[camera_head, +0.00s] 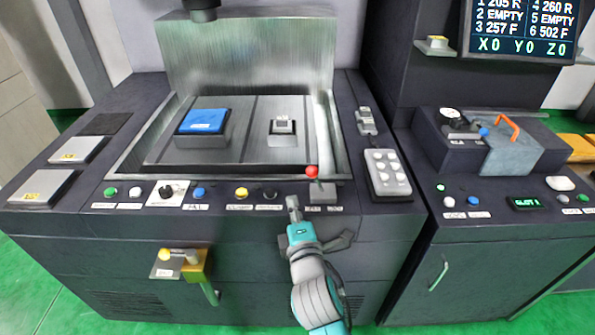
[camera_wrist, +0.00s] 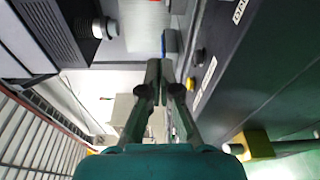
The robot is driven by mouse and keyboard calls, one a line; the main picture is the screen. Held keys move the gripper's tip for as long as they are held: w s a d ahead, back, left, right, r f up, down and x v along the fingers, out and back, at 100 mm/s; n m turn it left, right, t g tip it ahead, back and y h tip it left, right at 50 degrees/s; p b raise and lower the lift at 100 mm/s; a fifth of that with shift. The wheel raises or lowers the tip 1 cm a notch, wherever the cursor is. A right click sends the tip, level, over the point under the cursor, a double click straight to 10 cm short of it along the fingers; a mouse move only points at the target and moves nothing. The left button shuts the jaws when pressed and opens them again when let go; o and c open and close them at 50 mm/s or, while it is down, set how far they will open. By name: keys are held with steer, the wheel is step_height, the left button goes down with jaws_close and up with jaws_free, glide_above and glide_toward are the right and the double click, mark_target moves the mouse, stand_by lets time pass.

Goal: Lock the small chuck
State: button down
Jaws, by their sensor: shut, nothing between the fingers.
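My gripper (camera_head: 293,203) is in front of the strip, just left of and nearer than the lever base, apart from the knob. In the wrist view my gripper (camera_wrist: 165,75) has its fingers together, with nothing between them.
A blue-topped block (camera_head: 202,121) sits on the left of the worktable. Several buttons line the strip, including a yellow one (camera_head: 241,193). A yellow block with a lever (camera_head: 195,265) juts from the front panel. A keypad (camera_head: 387,172) lies right of the tank.

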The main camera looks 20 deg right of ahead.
mark_target(309, 172)
steer(key=shift+w+r, duration=0.1)
steer(key=shift+w, duration=0.1)
steer(key=w, duration=0.3)
steer(key=w+d, duration=0.1)
steer(key=w, duration=0.6)
steer(key=shift+d, duration=0.15)
steer(key=shift+s+d, duration=0.35)
steer(key=shift+d, duration=0.2)
steer(key=shift+s+d, duration=0.3)
steer(key=shift+d, duration=0.2)
steer(key=shift+s+d, duration=0.35)
steer(key=shift+d, duration=0.35)
steer(key=shift+d+r, duration=0.15)
steer(key=m, duration=0.1)
steer(key=d+r+m, duration=0.1)
steer(key=shift+s+d+m+t, duration=0.3)
steer(key=shift+m, duration=0.1)
steer(key=m, duration=0.1)
steer(key=d+m, duration=0.1)
steer(key=d+r+m, duration=0.1)
steer(key=shift+s+d+m+t, duration=0.25)
steer(key=shift+s+m+t, duration=0.05)
steer(key=shift+s, duration=0.1)
steer(key=d+m, duration=0.1)
steer(key=d+m+h, duration=0.1)
steer(key=shift+s+m, duration=0.35)
steer(key=shift+m, duration=0.05)
steer(key=shift+s+d+f, duration=0.1)
steer(key=shift+s+d, duration=0.05)
steer(key=shift+d, duration=0.25)
